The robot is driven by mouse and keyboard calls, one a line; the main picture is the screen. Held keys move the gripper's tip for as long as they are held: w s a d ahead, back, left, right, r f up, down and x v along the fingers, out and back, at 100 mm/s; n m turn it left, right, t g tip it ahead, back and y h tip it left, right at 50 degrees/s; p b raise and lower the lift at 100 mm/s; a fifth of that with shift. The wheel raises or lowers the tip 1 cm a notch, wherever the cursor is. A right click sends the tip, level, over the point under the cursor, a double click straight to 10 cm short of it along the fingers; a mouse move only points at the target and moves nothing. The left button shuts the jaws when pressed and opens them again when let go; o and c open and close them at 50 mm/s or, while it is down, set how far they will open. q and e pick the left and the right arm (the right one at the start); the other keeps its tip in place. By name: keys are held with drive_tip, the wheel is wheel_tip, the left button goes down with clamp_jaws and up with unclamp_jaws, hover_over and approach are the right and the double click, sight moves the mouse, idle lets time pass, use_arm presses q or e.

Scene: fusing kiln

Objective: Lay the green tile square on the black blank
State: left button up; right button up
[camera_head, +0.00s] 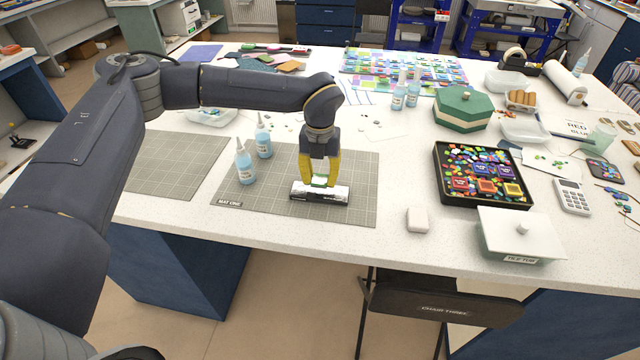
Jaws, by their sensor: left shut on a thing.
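My left gripper (319,181), with yellow fingers pointing down, is shut on the green tile (319,181). Only a small part of the tile shows between the fingertips. The black blank (335,197) lies under the gripper on the grey gridded mat marked MAT ONE (270,205). The blank's top has a bright sheen. The tile is over the blank, at or just above its surface; I cannot tell whether they touch. The fingers hide part of the blank. My right gripper is not in view.
Two blue glue bottles (245,165) stand on the mat left of the gripper. A white block (418,219) lies right of the mat. A black tray of coloured pieces (440,185) and a lidded white tub (520,240) stand farther right. The mat's right side is clear.

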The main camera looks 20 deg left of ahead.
sight(320, 178)
use_arm(q)
drive_tip(key=shift+f, duration=1.45)
drive_tip(key=shift+f, duration=0.15)
drive_tip(key=o, duration=1.1)
wheel_tip(320, 178, up, 12)
drive_tip(key=shift+r, duration=0.2)
